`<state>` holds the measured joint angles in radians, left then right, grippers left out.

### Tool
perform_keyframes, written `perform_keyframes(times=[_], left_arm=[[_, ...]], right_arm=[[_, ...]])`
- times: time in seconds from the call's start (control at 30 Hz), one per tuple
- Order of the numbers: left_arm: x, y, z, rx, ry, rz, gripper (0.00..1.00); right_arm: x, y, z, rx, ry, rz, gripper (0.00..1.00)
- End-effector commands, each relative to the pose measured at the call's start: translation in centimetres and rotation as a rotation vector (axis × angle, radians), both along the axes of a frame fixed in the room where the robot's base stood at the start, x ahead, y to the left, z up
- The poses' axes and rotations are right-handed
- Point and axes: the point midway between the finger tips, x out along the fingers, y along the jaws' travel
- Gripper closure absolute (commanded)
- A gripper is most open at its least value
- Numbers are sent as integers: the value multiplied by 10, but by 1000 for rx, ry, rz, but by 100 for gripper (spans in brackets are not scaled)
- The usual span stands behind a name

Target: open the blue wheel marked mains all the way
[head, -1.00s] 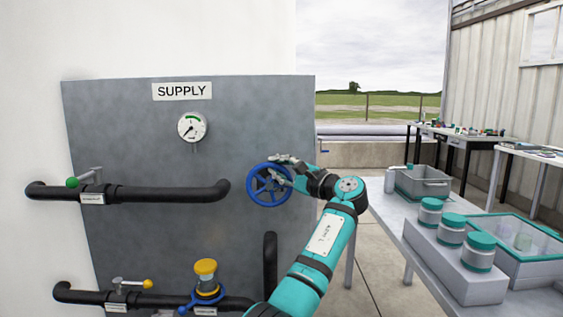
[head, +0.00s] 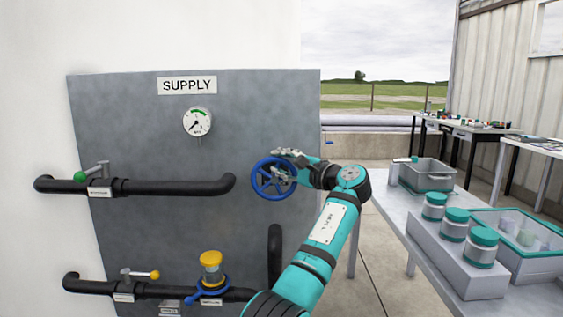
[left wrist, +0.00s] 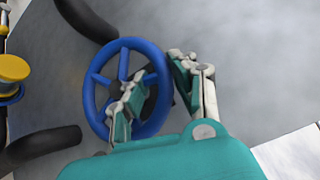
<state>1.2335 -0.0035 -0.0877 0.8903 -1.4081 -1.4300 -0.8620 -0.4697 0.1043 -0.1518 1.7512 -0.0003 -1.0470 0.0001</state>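The blue wheel (head: 258,190) stands out from the right part of the grey panel, beside the end of the upper black pipe. It also shows in the left wrist view (left wrist: 91,105). My left gripper (head: 284,163) is at its upper right rim, with one finger inside the ring and the other outside. The left wrist view shows the rim between the two fingers (left wrist: 160,68). I cannot tell whether they press on it. No mains marking is readable on the wheel. My right gripper is not in view.
The grey panel (head: 130,130) carries a SUPPLY sign (head: 187,85), a round gauge (head: 197,121), a green-knobbed lever (head: 92,173), a yellow-knobbed lever (head: 141,274) and a yellow-capped fitting (head: 211,260). A table (head: 388,207) with jars and totes stands at the right.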

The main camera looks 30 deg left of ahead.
Motion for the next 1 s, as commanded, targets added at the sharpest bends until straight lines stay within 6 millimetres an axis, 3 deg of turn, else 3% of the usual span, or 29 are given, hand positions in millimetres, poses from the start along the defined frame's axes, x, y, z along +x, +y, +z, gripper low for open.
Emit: perform_keyframes(times=[0.33,0.47,0.8,1.0], left_arm=[[0,-1,4,5,-4,-2,62],[-2,-11,3,5,-6,-4,62],[-18,-78,1,3,-5,-6,62],[-26,-107,0,3,-3,-2,62]], right_arm=[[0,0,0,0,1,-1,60],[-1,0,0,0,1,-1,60],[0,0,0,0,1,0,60],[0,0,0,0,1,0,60]])
